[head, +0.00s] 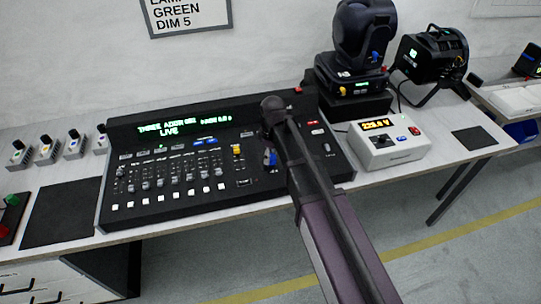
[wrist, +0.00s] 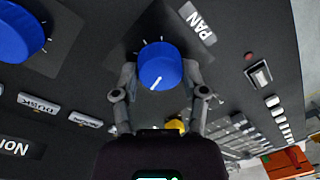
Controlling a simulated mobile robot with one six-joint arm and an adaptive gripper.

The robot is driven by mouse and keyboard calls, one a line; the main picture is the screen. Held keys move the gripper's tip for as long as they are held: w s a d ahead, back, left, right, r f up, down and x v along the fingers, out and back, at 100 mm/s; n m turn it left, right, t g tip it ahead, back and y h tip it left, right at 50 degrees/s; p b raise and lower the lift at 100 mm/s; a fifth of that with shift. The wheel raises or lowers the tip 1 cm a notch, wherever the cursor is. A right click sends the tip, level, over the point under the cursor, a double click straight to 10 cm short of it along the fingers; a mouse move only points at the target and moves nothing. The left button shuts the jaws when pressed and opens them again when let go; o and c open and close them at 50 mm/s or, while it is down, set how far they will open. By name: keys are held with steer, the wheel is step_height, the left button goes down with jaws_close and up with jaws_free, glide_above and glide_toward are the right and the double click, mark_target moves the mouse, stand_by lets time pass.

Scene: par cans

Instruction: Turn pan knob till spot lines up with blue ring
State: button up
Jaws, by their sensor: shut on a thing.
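The pan knob (wrist: 160,66) is a round blue knob with a white pointer mark, beside a PAN label (wrist: 198,24) in the wrist view. The pointer faces down and slightly left in that view. My gripper (wrist: 160,76) is shut on this knob, with one finger on each side of it. In the head view my arm covers part of the black console (head: 101,205), and the gripper's fingers cannot be made out there. A moving-head light (head: 362,35) stands at the back on a black case. No light spot or blue ring can be made out in either view.
A second, larger blue knob (wrist: 18,32) is close by on the console. A white power box (head: 395,150) with an orange display stands right of the console. A par can (head: 432,58) stands behind it. Small switch boxes (head: 46,150) are at left.

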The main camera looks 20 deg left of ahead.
steer(key=shift+m, duration=0.5)
steer(key=m, duration=0.6)
steer(key=shift+d, duration=0.15)
steer(key=m, duration=0.5)
steer(key=shift+s+m+t+y, duration=0.1)
steer(key=shift+m+t+y, duration=0.2)
steer(key=shift+m, duration=0.1)
steer(key=shift+d, duration=0.1)
steer(key=o, duration=1.2)
steer(key=shift+c, duration=0.2)
